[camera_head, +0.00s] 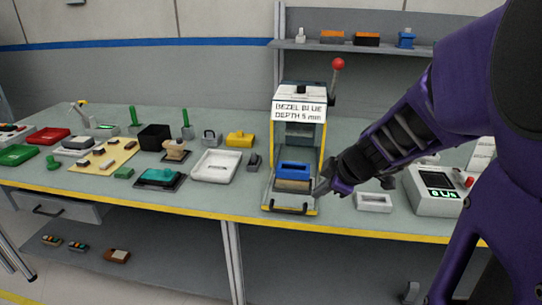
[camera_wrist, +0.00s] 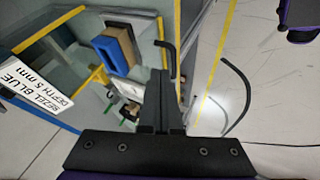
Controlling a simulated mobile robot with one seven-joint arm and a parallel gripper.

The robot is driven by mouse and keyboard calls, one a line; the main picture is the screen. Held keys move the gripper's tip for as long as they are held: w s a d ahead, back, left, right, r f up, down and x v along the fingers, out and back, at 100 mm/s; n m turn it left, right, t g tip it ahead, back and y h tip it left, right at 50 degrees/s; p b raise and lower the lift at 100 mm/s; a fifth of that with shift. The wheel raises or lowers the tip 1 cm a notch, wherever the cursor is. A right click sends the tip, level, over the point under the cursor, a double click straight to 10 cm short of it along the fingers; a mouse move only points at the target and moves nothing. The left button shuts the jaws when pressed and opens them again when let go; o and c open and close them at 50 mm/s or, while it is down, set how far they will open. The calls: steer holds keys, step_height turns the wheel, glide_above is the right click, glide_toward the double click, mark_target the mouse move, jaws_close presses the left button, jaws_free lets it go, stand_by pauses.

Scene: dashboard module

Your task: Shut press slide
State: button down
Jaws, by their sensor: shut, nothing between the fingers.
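The press (camera_head: 301,140) stands on the bench with a red-knobbed lever and a sign reading "BEZEL BLUE DEPTH 5 mm". Its slide (camera_head: 272,196) is out toward the bench's front edge. The slide has a black handle (camera_head: 290,209) at its front, also in the wrist view (camera_wrist: 174,58). A blue bezel (camera_head: 294,168) on a brown block (camera_head: 292,186) sits on the slide; the bezel also shows in the wrist view (camera_wrist: 112,55). My gripper (camera_head: 322,187) is shut and empty beside the slide's right front. Its fingertips (camera_wrist: 160,76) appear near the handle; contact is unclear.
A white tray (camera_head: 374,202) and a device with a green display (camera_head: 438,190) stand to the right. Another white tray (camera_head: 213,165) and several parts lie to the left. A shelf (camera_head: 362,48) is behind. The floor in front of the bench is open.

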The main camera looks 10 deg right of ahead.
steer(key=b, duration=0.2)
glide_toward(296, 206)
steer(key=x, duration=0.5)
steer(key=shift+s, duration=0.15)
